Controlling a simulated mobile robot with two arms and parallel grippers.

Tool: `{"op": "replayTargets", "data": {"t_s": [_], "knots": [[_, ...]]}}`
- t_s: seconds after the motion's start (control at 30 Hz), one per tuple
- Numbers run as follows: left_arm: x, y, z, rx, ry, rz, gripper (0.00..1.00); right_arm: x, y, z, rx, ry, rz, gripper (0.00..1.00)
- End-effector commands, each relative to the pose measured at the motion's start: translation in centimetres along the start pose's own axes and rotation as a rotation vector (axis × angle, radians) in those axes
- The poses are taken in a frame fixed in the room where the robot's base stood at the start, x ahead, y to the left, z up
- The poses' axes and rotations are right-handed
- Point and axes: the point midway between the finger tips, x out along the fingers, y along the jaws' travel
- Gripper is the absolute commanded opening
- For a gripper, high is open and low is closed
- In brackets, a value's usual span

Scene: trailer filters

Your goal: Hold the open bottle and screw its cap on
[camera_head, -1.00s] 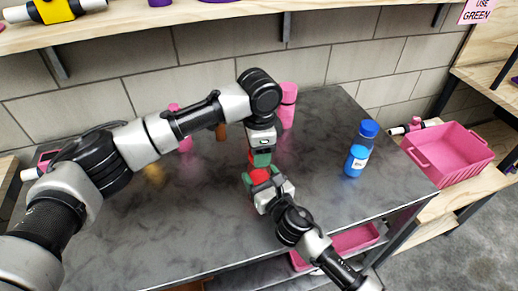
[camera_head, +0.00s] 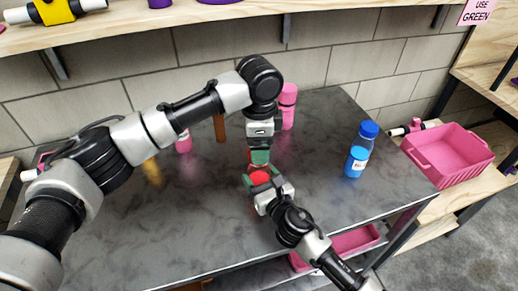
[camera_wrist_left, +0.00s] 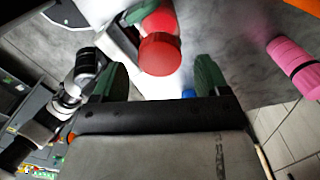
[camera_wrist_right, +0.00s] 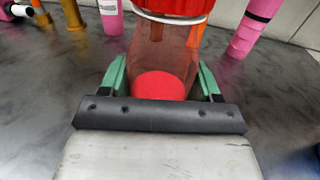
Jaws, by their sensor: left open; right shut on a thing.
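A clear bottle with red contents (camera_wrist_right: 160,50) stands between the fingers of my right gripper (camera_head: 258,182), which is shut on it. A red cap (camera_wrist_right: 172,6) sits at the top of the bottle with a pale ring under it. I cannot tell how tightly it is seated. The cap also shows in the left wrist view (camera_wrist_left: 160,54), between the spread green fingers and clear of both. My left gripper (camera_head: 260,158) is open, pointing down just above the cap. In the head view the grippers hide most of the bottle.
A blue bottle (camera_head: 358,152) stands on the grey table (camera_head: 200,225) to the right. A pink bottle (camera_head: 288,105) and several other items stand at the back. A pink crate (camera_head: 450,155) is at the far right. The table's front left is clear.

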Motion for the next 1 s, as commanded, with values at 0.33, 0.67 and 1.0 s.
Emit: {"op": "replayTargets", "data": {"t_s": [0.33,0.67,1.0], "knots": [[-1.6,0.0,0.0,0.0,0.0,0.0,0.75,0.0,0.0,-0.1,0.0,0.001,0.0,0.0],[-3.0,-0.1,0.0,-0.218,-0.001,-0.005,0.71,0.0,0.0,0.0,0.0,0.001,0.0,0.0],[-5.0,0.0,0.0,-0.619,0.0,-0.001,0.71,0.0,0.0,-0.1,0.0,0.001,0.0,0.0]]}}
